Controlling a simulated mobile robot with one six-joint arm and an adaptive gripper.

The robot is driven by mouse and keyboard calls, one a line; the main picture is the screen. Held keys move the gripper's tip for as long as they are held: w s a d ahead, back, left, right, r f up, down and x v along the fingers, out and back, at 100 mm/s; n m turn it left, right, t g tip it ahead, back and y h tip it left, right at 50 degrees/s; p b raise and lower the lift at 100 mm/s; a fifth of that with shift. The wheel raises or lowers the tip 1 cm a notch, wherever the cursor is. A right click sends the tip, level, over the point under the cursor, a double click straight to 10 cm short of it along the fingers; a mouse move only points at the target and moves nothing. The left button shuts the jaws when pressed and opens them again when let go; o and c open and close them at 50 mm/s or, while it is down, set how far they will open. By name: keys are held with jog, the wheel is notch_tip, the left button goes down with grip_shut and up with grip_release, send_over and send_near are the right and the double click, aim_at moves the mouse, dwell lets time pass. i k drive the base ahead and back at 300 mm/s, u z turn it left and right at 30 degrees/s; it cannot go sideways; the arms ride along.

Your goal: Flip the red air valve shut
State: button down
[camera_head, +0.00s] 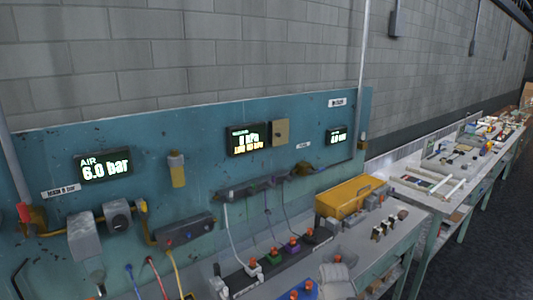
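A small red handle (24,212) shows at the far left edge of the teal panel, on a brass pipe fitting (38,218). It looks like the red air valve, but it is small and partly cut off by the frame edge, so I cannot tell its exact angle. A label reading about "MAIN 8 bar" (61,191) is just above it. The air display (104,165) to its upper right reads 6.0 bar. My gripper is not in view.
The teal panel (200,150) carries a grey regulator block (84,238), a yellow cylinder (177,169) and a manifold (252,188) with hoses. A yellow box (349,197) and red-knobbed parts crowd the bench below. A second bench (440,180) runs right; dark floor (490,250) is clear.

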aim_at(32, 231)
jog(key=u, duration=1.8)
